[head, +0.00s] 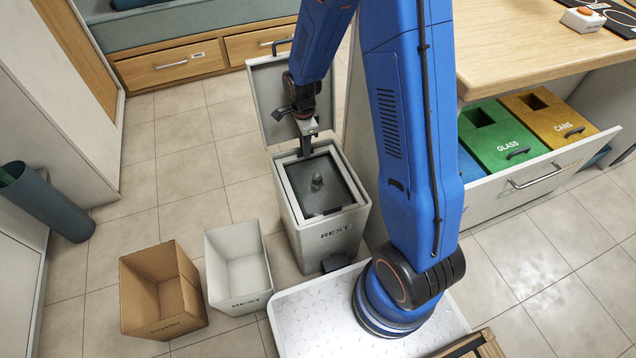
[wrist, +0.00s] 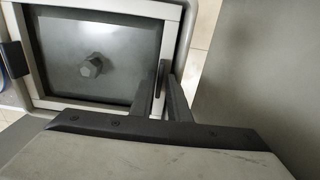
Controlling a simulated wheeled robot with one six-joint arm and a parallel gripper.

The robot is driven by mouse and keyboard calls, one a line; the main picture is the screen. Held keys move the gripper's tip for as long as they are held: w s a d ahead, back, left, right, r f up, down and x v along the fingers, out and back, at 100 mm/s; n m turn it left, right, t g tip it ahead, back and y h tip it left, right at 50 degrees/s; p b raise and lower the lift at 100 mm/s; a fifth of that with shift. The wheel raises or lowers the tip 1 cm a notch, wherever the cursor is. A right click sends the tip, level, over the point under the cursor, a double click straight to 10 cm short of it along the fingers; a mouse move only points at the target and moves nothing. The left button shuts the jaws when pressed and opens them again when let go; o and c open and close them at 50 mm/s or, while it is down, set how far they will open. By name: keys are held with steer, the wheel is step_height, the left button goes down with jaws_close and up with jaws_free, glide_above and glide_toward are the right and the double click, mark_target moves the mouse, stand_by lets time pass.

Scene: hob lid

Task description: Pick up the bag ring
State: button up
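The bag ring (head: 284,180) is a pale rectangular frame in the mouth of the grey REST bin (head: 328,244), around a dark inner surface with a knob. In the wrist view the ring (wrist: 100,110) fills the upper left, with the grey knob (wrist: 91,66) inside it. My gripper (head: 306,148) points down at the bin's back edge. In the wrist view its two dark fingers (wrist: 162,88) stand close together at the ring's right side, with a small dark upright piece between their tips. I cannot tell whether they press on it.
The bin's lid (head: 268,100) stands open behind my gripper. A brown box (head: 160,300) and a white box (head: 237,268) stand left of the bin. An open drawer holds green GLASS (head: 500,150) and yellow CANS (head: 550,115) bins.

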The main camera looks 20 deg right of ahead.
steer(key=shift+f, duration=0.35)
jaws_close()
